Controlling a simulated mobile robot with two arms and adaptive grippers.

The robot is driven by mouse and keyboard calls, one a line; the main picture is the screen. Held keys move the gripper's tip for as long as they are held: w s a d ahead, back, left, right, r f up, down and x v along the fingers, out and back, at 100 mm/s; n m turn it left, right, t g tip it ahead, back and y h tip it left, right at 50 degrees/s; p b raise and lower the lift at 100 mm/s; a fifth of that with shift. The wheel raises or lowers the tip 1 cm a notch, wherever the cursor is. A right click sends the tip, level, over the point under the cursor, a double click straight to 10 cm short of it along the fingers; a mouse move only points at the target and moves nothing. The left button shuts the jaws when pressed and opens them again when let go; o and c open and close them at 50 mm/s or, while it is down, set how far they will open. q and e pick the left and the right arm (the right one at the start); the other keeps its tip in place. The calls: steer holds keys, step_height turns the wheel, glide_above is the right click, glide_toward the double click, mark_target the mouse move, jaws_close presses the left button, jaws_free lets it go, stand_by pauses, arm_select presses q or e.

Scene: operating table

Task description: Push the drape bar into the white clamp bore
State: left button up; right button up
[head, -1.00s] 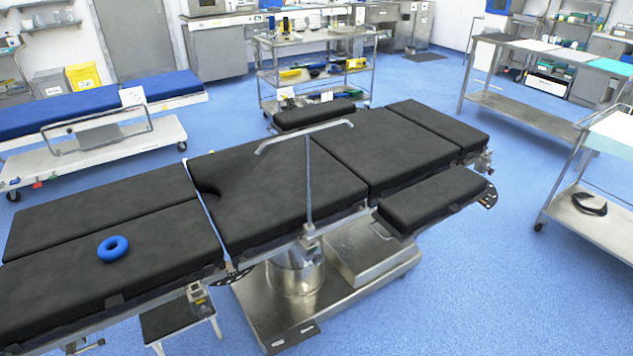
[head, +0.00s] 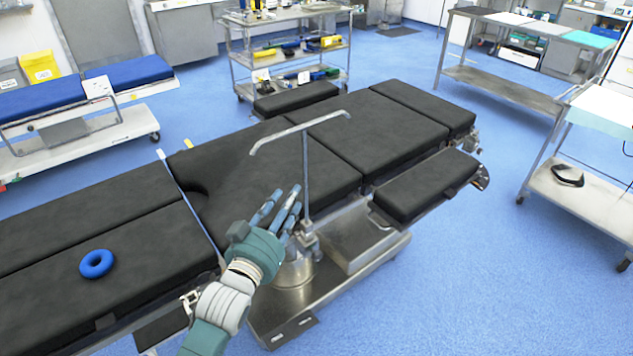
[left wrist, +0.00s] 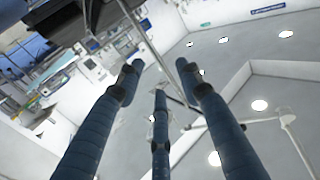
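The drape bar (head: 306,180) is a thin grey metal post with a long bent top arm. It stands upright at the near side rail of the operating table. Its lower end meets a small grey clamp (head: 309,240); whether it sits inside a bore is too small to tell. A pale clamp (head: 191,299) sits on the rail farther left, partly behind my arm. My left gripper (head: 284,202) is just left of the post, fingers pointing up and spread, with nothing seen between them. The left wrist view shows its three blue fingers (left wrist: 160,95) apart. My right gripper is not in view.
The black-padded operating table (head: 130,215) fills the middle, with a blue ring (head: 96,263) on its left pad. A side pad (head: 425,187) juts out right of the post. Trolleys stand behind and at right. Blue floor at lower right is clear.

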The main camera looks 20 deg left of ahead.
mark_target(306, 178)
arm_select(q)
steer(key=w, duration=0.5)
steer(key=shift+w+d+p, duration=0.2)
steer(key=shift+d+p, duration=0.1)
steer(key=w, duration=0.2)
steer(key=w+d+p, duration=0.1)
steer(key=w, duration=0.2)
steer(key=shift+f, duration=0.2)
steer(key=shift+s, duration=0.1)
steer(key=shift+c, duration=0.5)
jaws_close()
